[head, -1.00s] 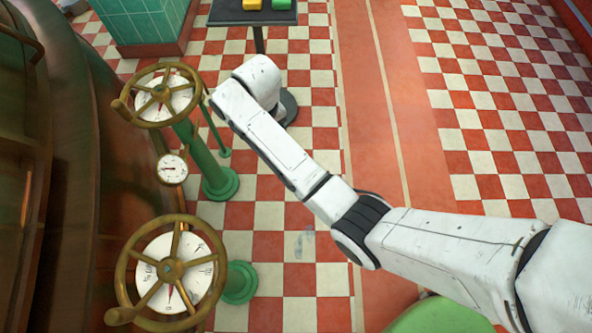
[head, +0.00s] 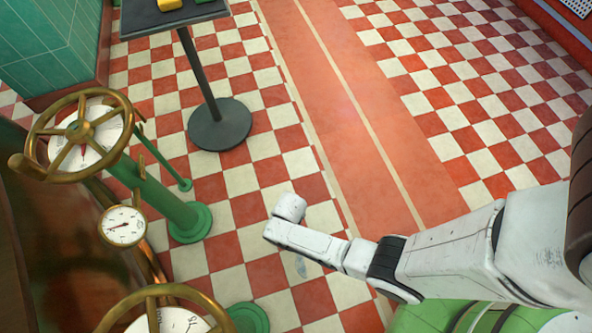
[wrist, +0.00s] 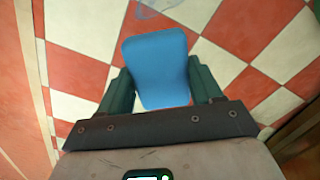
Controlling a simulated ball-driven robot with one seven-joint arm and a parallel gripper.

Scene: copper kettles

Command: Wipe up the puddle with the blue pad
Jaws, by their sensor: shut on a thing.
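The blue pad (wrist: 154,62) is in the middle of the wrist view. My gripper (wrist: 160,82) is shut on it, a dark green finger at each side. The pad is held over the checkered floor; I cannot tell its exact height. In the head view my gripper and the pad are hidden by my arm. A faint bluish-grey wet patch, likely the puddle (head: 300,265), shows on a pale tile just below my arm. Faint marks also show on the tiles at the top of the wrist view, but I cannot tell their outline.
Brass handwheels (head: 80,135) on green posts and a small gauge (head: 123,226) stand at the left. A dark stand (head: 219,124) with yellow and green blocks is at the back. A smooth red strip (head: 325,90) and checkered floor lie open to the right.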

